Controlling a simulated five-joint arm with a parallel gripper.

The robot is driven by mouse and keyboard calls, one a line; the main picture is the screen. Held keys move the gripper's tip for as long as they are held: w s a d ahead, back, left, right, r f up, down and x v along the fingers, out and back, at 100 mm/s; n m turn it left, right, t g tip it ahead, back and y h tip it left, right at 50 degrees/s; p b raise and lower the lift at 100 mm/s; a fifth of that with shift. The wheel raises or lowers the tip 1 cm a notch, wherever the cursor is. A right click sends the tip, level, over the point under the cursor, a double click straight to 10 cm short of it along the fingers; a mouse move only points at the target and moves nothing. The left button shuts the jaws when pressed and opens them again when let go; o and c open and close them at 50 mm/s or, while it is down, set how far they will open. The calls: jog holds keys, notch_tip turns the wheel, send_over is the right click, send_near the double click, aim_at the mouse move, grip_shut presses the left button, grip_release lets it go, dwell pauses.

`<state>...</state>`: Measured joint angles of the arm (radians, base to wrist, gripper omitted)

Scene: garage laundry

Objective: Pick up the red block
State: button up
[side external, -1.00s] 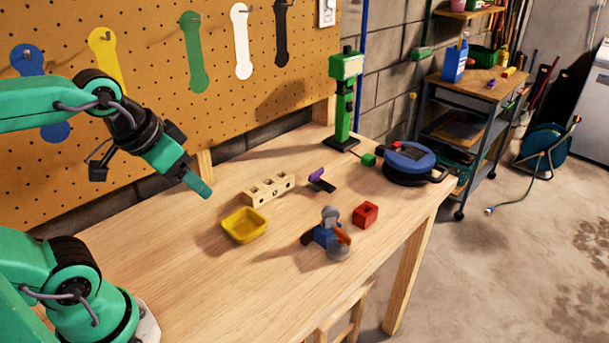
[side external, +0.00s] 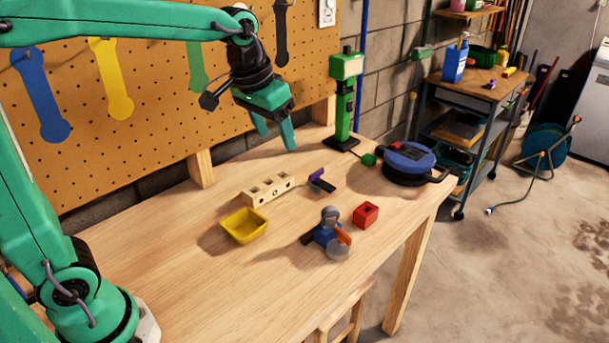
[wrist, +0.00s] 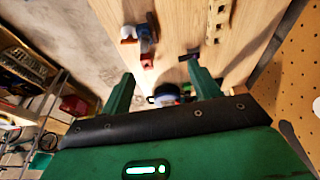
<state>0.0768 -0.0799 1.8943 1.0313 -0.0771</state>
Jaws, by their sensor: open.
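The red block (side external: 365,215) is a small cube with a dark hole in its top. It sits on the wooden table (side external: 190,290) near the right edge, just right of a blue, grey and orange object (side external: 331,236). My gripper (side external: 276,138) is open and empty, raised above the back of the table with its fingers pointing down, well apart from the block. In the wrist view the block (wrist: 147,61) shows small beyond the open fingers (wrist: 160,73), a little left of centre.
A yellow tray (side external: 244,226), a wooden block with holes (side external: 268,190) and a purple and black piece (side external: 320,181) lie on the table. A green post (side external: 343,100) and a round blue device (side external: 408,163) stand at the back right. The table's front is clear.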

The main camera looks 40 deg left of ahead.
jog(key=w+d+f+g, duration=0.1)
jog(key=w+d+f, duration=0.15)
jog(key=w, duration=0.45)
jog(key=w+d+f+g, duration=0.1)
jog(key=w+d+f, duration=0.1)
jog(key=w+f, duration=0.3)
jog(key=g, duration=0.1)
send_over(366, 212)
jog(key=w, duration=0.1)
notch_tip(366, 212, down, 13)
jog(key=shift+w+a+f, duration=0.1)
jog(key=shift+a+f, duration=0.1)
jog(key=shift+f, duration=1.7)
jog(key=shift+a+f, duration=0.15)
jog(key=shift+f, duration=1.75)
jog(key=c, duration=1.1)
